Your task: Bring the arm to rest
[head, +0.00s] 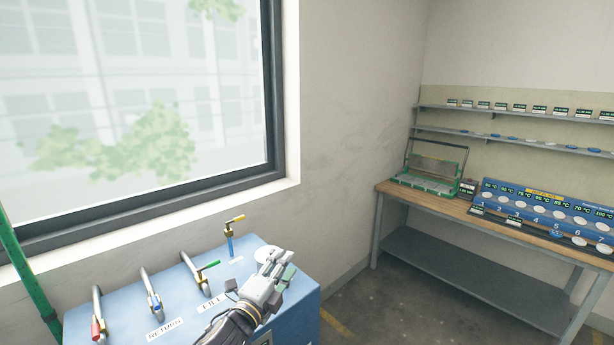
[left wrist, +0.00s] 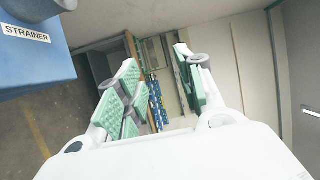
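My left gripper (head: 279,280) is in front of the right part of a blue cabinet (head: 296,305), low in the head view. The left wrist view shows its two green-padded fingers spread apart, with an empty gap between the fingertips (left wrist: 157,62). It holds nothing. My left arm comes in from the bottom edge and hides part of the cabinet top. My right gripper is in neither view.
A workbench (head: 500,233) with a green rack (head: 425,185) and blue panel (head: 520,199) stands at right. Floor (head: 385,300) between is clear.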

